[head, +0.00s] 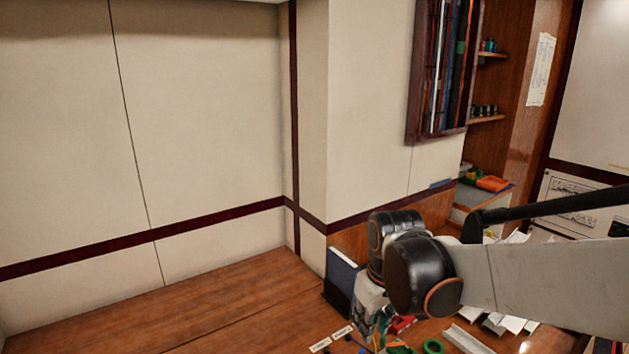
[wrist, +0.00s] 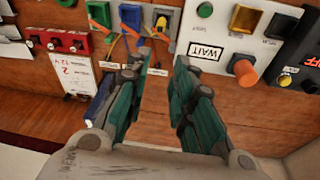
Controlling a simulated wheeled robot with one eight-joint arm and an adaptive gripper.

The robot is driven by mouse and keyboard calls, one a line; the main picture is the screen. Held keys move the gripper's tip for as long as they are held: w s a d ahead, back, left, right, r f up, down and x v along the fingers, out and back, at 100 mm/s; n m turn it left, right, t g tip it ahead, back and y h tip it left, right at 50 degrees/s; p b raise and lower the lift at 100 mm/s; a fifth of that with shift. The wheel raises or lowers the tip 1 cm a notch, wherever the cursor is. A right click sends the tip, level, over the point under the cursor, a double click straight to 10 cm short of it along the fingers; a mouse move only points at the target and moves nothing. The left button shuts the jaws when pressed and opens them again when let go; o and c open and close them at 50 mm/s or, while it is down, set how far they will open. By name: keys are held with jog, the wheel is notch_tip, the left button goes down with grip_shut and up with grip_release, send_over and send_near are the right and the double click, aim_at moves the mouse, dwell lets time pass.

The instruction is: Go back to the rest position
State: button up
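My gripper (wrist: 160,72) shows in the wrist view with its two green-and-dark fingers apart and nothing between them. In the head view my grey and black arm reaches in from the right edge over the wooden worktop (head: 225,300).
The wrist view shows a light panel (wrist: 225,45) with a WAIT label and an orange knob (wrist: 243,70), and red switches (wrist: 60,40) at left. The worktop's left part is clear.

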jog(key=s+d+r+m+t, duration=0.2)
jog(key=s+d, duration=0.2)
jog(key=s, duration=0.3)
jog(key=s+d+r+m+t, duration=0.2)
jog(key=s+d+m, duration=0.1)
jog(key=s, duration=0.5)
jog(key=shift+d+r+t, duration=0.35)
jog(key=shift+d+t, duration=0.05)
jog(key=shift+d, duration=0.3)
